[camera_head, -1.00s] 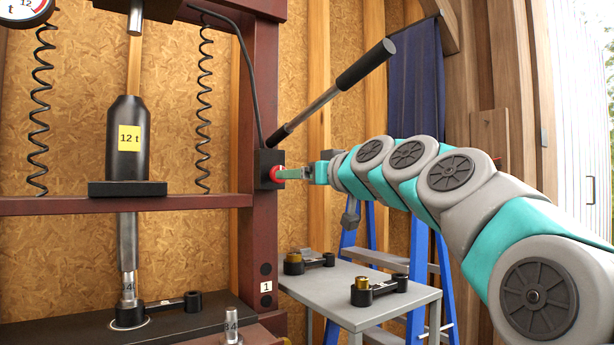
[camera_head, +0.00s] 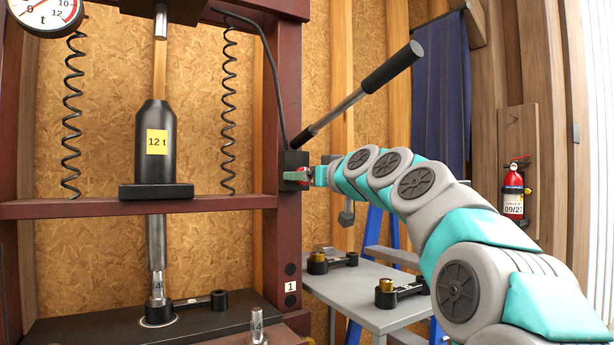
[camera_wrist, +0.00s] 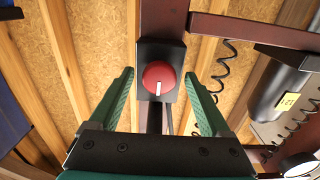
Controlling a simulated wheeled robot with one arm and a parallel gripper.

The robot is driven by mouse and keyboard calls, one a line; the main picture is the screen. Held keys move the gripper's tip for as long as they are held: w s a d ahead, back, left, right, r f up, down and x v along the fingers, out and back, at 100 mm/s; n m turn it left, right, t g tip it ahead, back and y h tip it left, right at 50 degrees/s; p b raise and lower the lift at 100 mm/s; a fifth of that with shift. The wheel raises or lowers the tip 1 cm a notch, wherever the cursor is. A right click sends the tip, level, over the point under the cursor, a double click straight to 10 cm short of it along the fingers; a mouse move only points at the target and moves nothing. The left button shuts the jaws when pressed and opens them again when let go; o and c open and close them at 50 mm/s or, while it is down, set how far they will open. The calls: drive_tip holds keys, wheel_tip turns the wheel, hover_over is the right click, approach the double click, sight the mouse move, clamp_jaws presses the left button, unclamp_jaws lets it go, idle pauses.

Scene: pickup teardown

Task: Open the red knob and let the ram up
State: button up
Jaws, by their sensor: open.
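The red knob (camera_head: 304,171) sits on a black valve block (camera_head: 291,160) on the right post of the press. In the wrist view the knob (camera_wrist: 158,76) faces me, with a white mark pointing toward the bottom of the picture. My gripper (camera_head: 300,177) is open, its green fingers on either side of the knob and seemingly apart from it; a finger partly covers the knob in the head view. The black ram body (camera_head: 155,135), labelled 12 t, stands upright at the crossbeam. Its steel rod (camera_head: 156,242) reaches down to a small marked pin on the press bed.
A black pump handle (camera_head: 375,72) slants up right from the block, above my arm. A dial gauge (camera_head: 43,12) is top left.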

clamp_jaws()
idle(0.6)
drive_tip(key=shift+f+n+b, duration=0.25)
drive_tip(key=shift+n+b, duration=0.15)
drive_tip(key=shift+b, duration=0.45)
drive_tip(key=shift+r+n+b, duration=0.1)
drive_tip(key=shift+n+b, duration=1.6)
drive_tip(key=shift+b, duration=0.35)
drive_tip(key=shift+n, duration=0.5)
drive_tip(key=shift+a+r+n+b, duration=0.1)
drive_tip(key=shift+r+n+b, duration=0.1)
drive_tip(key=shift+n+b, duration=0.2)
